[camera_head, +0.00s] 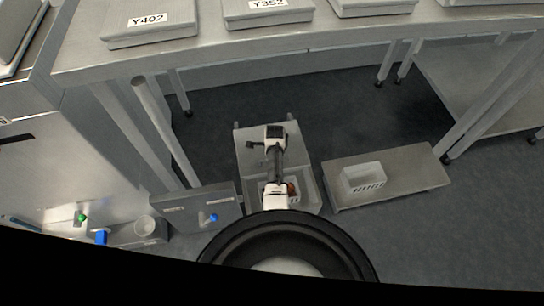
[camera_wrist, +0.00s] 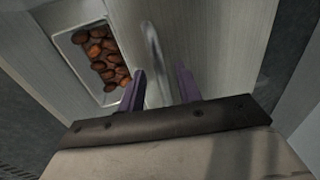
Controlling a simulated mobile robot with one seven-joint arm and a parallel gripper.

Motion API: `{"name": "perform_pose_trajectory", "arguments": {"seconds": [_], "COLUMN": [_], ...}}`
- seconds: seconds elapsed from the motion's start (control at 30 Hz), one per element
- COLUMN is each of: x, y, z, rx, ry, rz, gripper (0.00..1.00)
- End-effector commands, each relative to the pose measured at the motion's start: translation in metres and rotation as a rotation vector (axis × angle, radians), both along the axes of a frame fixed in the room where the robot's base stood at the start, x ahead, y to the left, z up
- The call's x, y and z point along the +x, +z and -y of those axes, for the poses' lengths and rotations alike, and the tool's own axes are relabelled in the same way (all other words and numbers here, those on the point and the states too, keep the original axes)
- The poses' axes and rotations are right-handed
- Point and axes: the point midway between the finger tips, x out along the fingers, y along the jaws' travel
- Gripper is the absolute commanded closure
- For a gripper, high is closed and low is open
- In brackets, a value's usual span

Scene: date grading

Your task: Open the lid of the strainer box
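The strainer box is a pale grey metal box (camera_head: 243,165) in the middle of the head view, in front of my base, with my arm over it. In the wrist view a flat metal surface, which looks like its lid (camera_wrist: 225,45), carries a thin curved bar handle (camera_wrist: 154,55). My gripper (camera_wrist: 164,82) is open. Its two purple fingers stand apart on either side of the handle's line; I cannot tell whether either touches it. In the head view my arm hides much of the box, and the fingers cannot be made out.
A white tray of brown dates (camera_wrist: 85,40) lies left of the handle. A low bench (camera_head: 415,170) with a white basket (camera_head: 364,177) stands at right. A long table (camera_head: 300,38) with labelled boxes crosses the back. A grey panel (camera_head: 180,207) with a blue knob is at left.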

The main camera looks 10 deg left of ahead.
Motion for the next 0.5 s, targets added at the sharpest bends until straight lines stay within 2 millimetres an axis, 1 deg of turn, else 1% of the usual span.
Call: {"name": "perform_pose_trajectory", "arguments": {"seconds": [0.27,0.37,0.5], "x": [0.0,-0.002,-0.006], "y": [0.002,0.011,0.035], "z": [0.0,0.001,0.002], "rx": [0.0,0.0,0.001], "ry": [0.0,0.0,-0.001], "rz": [0.0,0.0,0.003], "gripper": [0.66,0.66,0.66]}}
